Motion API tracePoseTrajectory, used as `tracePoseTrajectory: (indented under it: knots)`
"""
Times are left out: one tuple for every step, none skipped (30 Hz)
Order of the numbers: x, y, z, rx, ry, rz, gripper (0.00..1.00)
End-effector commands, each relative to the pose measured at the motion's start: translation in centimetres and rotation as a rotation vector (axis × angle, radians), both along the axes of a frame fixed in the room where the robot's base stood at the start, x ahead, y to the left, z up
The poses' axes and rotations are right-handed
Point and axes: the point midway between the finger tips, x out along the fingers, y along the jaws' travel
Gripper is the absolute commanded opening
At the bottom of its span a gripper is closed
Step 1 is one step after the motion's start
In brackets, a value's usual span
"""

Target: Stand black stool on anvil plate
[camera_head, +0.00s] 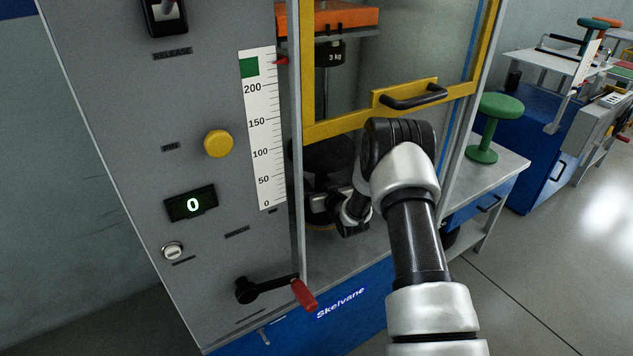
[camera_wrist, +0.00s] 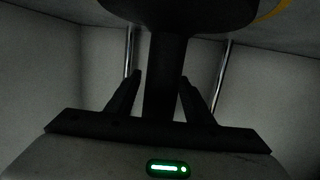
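In the wrist view my gripper's fingers (camera_wrist: 161,76) stand on either side of the dark post (camera_wrist: 166,65). Whether both fingers touch it is too dark to tell. A dark round end of the stool (camera_wrist: 180,10) fills the top edge.
A yellow-framed guard (camera_head: 345,123) with a black handle (camera_head: 415,98) is above my wrist. An orange block (camera_head: 345,18) and a 3 kg weight (camera_head: 329,55) hang above. A crank (camera_head: 270,287) sits front left. A green stool (camera_head: 492,127) stands on the side table at right.

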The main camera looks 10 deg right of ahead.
Motion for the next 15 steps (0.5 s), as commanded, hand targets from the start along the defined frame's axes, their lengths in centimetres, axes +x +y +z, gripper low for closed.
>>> tracePoseTrajectory:
  knots:
    - [0.0,0.0,0.0,0.0,0.0,0.0,0.48]
    - [0.0,0.0,0.1,0.0,0.0,0.0,0.48]
    - [0.0,0.0,0.2,0.0,-0.001,0.0,0.48]
    - [0.0,0.0,0.4,-0.001,-0.001,0.0,0.48]
    - [-0.3,-0.1,0.4,0.0,0.001,0.0,0.48]
    - [-0.8,-0.2,0.5,0.0,0.003,0.0,0.48]
    - [-1.2,-0.3,0.6,0.0,0.003,0.0,0.48]
    - [-1.6,-0.4,0.8,0.0,0.003,0.0,0.48]
    - [-2.4,-0.5,1.0,0.0,0.004,-0.001,0.48]
    - [-3.0,-0.6,1.2,-0.001,0.003,-0.001,0.48]
    - [-3.6,-0.8,1.3,-0.001,0.004,-0.001,0.48]
    - [-4.5,-1.0,1.5,0.0,0.004,-0.002,0.48]
    - [-5.2,-1.1,1.6,0.001,0.004,-0.002,0.48]
    - [-5.8,-1.2,1.7,0.001,0.003,-0.002,0.48]
    - [-6.6,-1.4,1.9,0.0,0.003,-0.002,0.48]
